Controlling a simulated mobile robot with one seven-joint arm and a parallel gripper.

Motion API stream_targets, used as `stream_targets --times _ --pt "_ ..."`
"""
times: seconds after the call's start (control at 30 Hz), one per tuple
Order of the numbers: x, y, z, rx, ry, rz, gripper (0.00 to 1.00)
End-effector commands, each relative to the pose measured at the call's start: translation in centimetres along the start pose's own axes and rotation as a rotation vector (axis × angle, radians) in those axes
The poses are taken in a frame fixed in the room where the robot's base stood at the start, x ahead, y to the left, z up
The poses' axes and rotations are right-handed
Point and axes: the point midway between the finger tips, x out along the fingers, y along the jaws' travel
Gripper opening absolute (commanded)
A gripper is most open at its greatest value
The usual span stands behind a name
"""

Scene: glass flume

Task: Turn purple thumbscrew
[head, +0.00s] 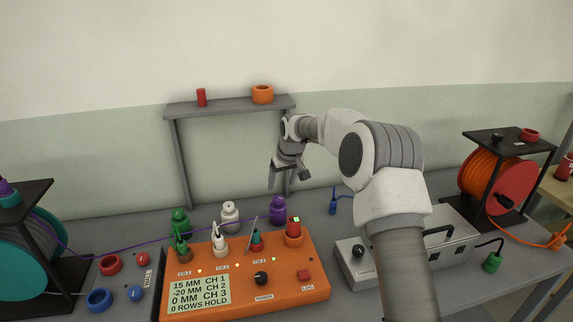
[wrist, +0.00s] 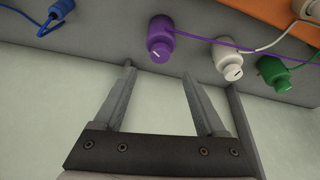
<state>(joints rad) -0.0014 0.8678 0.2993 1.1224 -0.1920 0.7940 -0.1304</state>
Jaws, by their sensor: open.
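The purple thumbscrew (head: 278,208) stands upright on the grey bench behind the orange control box. In the wrist view the purple thumbscrew (wrist: 160,42) shows a white mark on its cap, and a purple line runs from it to the right. My gripper (head: 287,186) is open and empty, above and apart from the thumbscrew. In the wrist view the two fingers of my gripper (wrist: 158,68) are spread, with the thumbscrew beyond their tips, roughly between them. Nothing hides the cap in the wrist view.
A white thumbscrew (head: 230,215) and a green thumbscrew (head: 180,222) stand to the left. The orange control box (head: 215,262) with knobs and a display is in front. A grey shelf frame (head: 225,105) stands behind. A blue plug (head: 333,207) lies to the right.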

Motion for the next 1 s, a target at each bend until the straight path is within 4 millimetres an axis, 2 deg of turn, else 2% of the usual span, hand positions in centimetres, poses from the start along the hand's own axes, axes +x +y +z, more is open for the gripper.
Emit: stream_targets --times 0.03,0.2,0.4,0.6,0.9,1.0 --pt "-1.4 0.1 -0.1 0.0 0.003 0.002 0.73" --pt "-5.2 0.0 -0.1 0.0 0.004 0.001 0.73" --pt "-8.2 0.0 0.0 0.001 0.002 0.0 0.73" --pt "-9.2 0.0 0.0 0.001 0.0 -0.001 0.73" --pt "-9.3 0.0 0.0 0.001 0.0 0.0 0.73" --pt "-10.3 -0.1 0.3 0.0 0.001 0.008 0.73"
